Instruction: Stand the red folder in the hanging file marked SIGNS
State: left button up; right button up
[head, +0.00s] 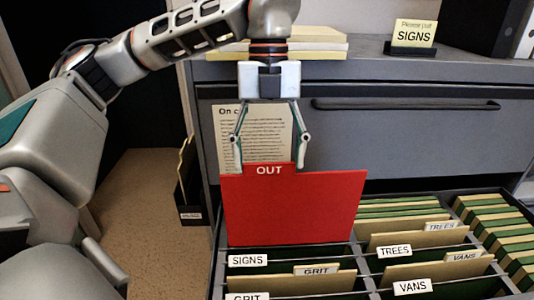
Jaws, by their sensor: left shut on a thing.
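My left gripper (270,168) is shut on the top edge of the red folder (290,210), at its tab marked OUT. The folder hangs upright, slightly tilted, over the left row of the open file drawer. Its lower edge is just behind the white SIGNS label (248,260) of the hanging file. I cannot tell whether that edge is above the file or just inside it. A card reading SIGNS (413,34) stands on the cabinet top. My right gripper is not in view.
Nearby files are marked GRIT (316,270), TREES (394,251) and VANS (412,287). The grey cabinet front (400,140) with a bar handle (405,104) stands behind the folder, with a printed sheet (252,130) on it. Yellowish folders (318,46) lie on top. A dark holder (188,195) is at left.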

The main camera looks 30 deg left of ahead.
aim_at(268, 233)
pick_arm(q)
jog(key=shift+f+b, duration=0.75)
jog(key=shift+f, duration=0.2)
jog(key=shift+f+b, duration=1.35)
jog(key=shift+f, duration=0.6)
jog(key=shift+f+b, duration=0.95)
jog(key=shift+f, duration=0.9)
jog(key=shift+f+b, duration=0.35)
jog(key=shift+f, duration=0.45)
jog(key=shift+f+b, duration=0.55)
jog(key=shift+f, duration=0.7)
jog(key=shift+f+b, duration=0.55)
jog(key=shift+f, duration=0.8)
jog(key=shift+f+b, duration=0.5)
jog(key=shift+f, duration=0.8)
jog(key=shift+f+b, duration=0.3)
jog(key=shift+f, duration=0.7)
